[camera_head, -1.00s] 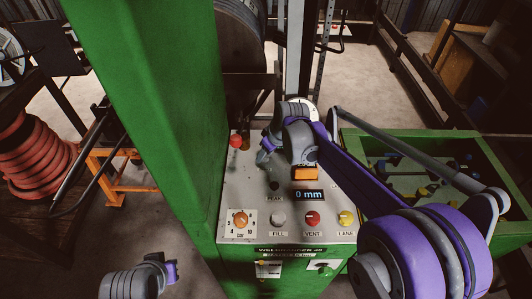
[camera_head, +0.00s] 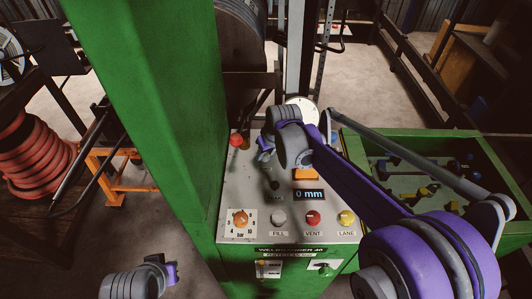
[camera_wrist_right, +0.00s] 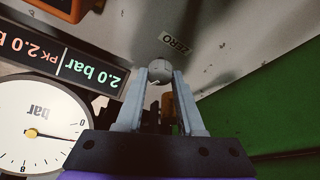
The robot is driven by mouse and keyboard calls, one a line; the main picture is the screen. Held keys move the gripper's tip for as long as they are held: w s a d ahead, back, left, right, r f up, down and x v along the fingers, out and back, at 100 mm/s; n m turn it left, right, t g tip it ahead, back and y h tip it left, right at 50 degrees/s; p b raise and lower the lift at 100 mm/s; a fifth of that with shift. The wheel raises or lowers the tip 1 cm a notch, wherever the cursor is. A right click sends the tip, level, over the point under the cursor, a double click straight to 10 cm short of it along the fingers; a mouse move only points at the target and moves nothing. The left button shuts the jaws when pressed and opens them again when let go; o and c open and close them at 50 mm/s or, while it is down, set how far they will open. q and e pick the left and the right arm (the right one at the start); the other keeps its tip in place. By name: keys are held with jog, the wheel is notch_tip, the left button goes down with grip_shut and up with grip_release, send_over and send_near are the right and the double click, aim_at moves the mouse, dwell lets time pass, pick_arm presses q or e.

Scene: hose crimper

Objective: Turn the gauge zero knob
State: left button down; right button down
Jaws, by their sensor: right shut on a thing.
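The gauge zero knob (camera_wrist_right: 159,69), a small round pale grey knob, shows in the right wrist view beside the ZERO label (camera_wrist_right: 175,43). My right gripper (camera_wrist_right: 160,76) is shut on it, one finger on each side. In the head view my right gripper (camera_head: 263,157) is over the back left of the control panel (camera_head: 237,195), and the knob is hidden there. The dial gauge (camera_wrist_right: 40,122) and the 2.0 bar display (camera_wrist_right: 62,66) show upside down in the right wrist view. A part of my left arm shows at lower left in the head view, without fingers.
A red ball-topped lever (camera_head: 236,140) stands just left of my right gripper. The orange knob (camera_head: 240,218), red VENT knob (camera_head: 313,218) and yellow LANE knob (camera_head: 346,218) are at the panel's front. A green column (camera_head: 160,120) rises along its left side.

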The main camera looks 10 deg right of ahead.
jog(key=shift+a+m+h, duration=0.1)
jog(key=shift+m+h, duration=0.4)
jog(key=shift+m, duration=0.9)
jog(key=c, duration=0.8)
grip_release()
jog(key=v, duration=1)
jog(key=shift+s+r, duration=0.3)
jog(key=shift+r, duration=0.05)
jog(key=shift+f, duration=0.1)
